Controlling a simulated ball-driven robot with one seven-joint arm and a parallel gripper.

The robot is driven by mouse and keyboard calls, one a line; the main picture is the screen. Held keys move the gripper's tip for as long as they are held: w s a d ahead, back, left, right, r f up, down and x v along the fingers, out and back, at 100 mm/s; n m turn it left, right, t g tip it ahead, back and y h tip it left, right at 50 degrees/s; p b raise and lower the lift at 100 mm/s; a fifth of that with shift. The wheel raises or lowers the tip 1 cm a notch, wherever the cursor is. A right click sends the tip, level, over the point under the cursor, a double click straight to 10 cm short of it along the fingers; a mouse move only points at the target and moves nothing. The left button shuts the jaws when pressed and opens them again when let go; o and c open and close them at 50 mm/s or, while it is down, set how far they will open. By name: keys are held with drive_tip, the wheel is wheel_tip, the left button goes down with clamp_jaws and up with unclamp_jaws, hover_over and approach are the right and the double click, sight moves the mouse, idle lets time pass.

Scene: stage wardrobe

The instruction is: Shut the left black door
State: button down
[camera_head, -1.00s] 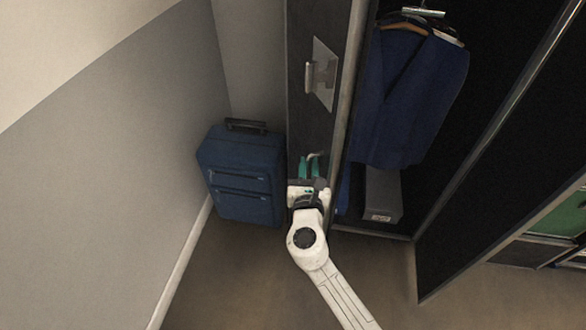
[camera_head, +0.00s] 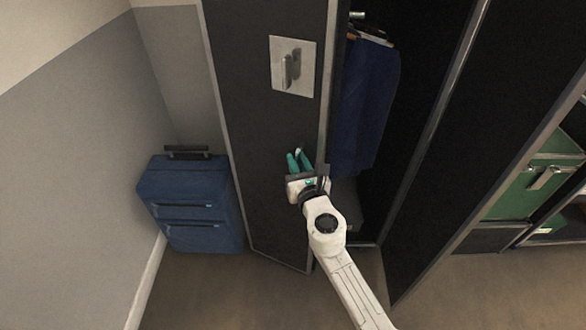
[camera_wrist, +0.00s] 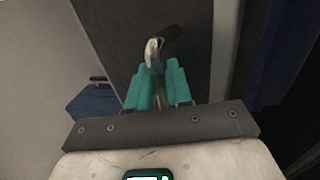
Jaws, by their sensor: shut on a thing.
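The left black door (camera_head: 255,120) stands partly open, its outer face toward me in the head view. A pale plate with a metal lever (camera_head: 291,68) sits high on it, near its right edge. My gripper (camera_head: 299,161) is in front of the door's lower part, below that plate. In the wrist view, its teal fingers (camera_wrist: 157,84) are shut on a pale metal handle (camera_wrist: 154,50) against the dark door (camera_wrist: 120,30). The fingers hide part of this handle. The wardrobe opening shows to the right of the door's edge.
A blue suitcase (camera_head: 192,205) stands on the floor left of the door, by the grey wall (camera_head: 70,150). A blue garment (camera_head: 367,105) hangs inside the wardrobe. Another black door (camera_head: 490,130) stands open to the right. Green boxes (camera_head: 525,190) are at far right.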

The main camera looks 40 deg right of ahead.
drive_tip(key=w+d+n+t+y+b, duration=0.1)
drive_tip(key=w+d+n+y+b, duration=0.2)
drive_tip(key=d, duration=0.7)
drive_tip(key=w+y+b, duration=0.1)
drive_tip(key=w, duration=0.1)
drive_tip(key=shift+w+r+y, duration=0.15)
drive_tip(key=shift+w+y, duration=0.15)
drive_tip(key=shift+d, duration=0.1)
drive_tip(key=c, duration=1.2)
unclamp_jaws()
drive_tip(key=shift+r, duration=0.1)
drive_tip(key=s, duration=0.3)
drive_tip(key=s+a+p, duration=0.1)
drive_tip(key=s, duration=0.7)
drive_tip(key=shift+a+f+p, duration=0.15)
drive_tip(key=shift+f+p, duration=0.1)
drive_tip(key=shift+p, duration=0.1)
